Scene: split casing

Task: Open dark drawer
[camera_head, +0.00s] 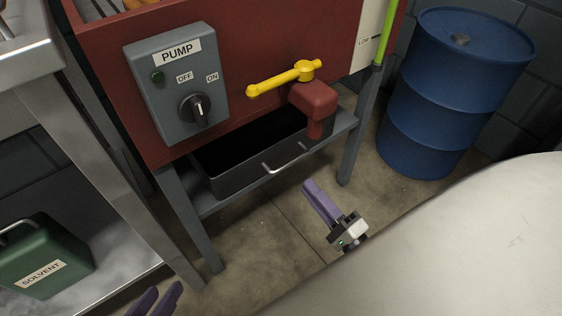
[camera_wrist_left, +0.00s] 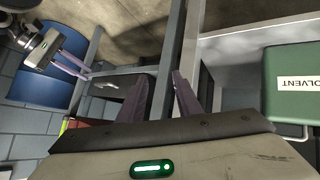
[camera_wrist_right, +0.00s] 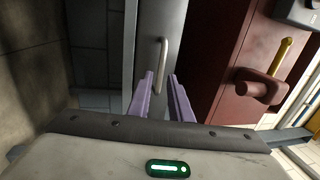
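The dark drawer (camera_head: 235,180) sits on the frame's shelf under the red tank, its dark inside showing from above. A pale metal bar handle (camera_head: 285,157) is on its front; the handle also shows in the right wrist view (camera_wrist_right: 161,62). My right gripper (camera_head: 308,184) is in front of the drawer, below and right of the handle in the head view. In the right wrist view its purple fingers (camera_wrist_right: 161,76) are apart, with the handle beyond the gap between the tips. My left gripper (camera_head: 168,288) is low at the left, fingers apart and empty, away from the drawer.
A red tank (camera_head: 240,55) with a pump switch box (camera_head: 178,85), a yellow lever (camera_head: 285,78) and a red spout (camera_head: 314,100) stands above the drawer. A blue barrel (camera_head: 450,90) is right. A steel table (camera_head: 100,160) with a green solvent can (camera_head: 45,255) is left. Floor in front is clear.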

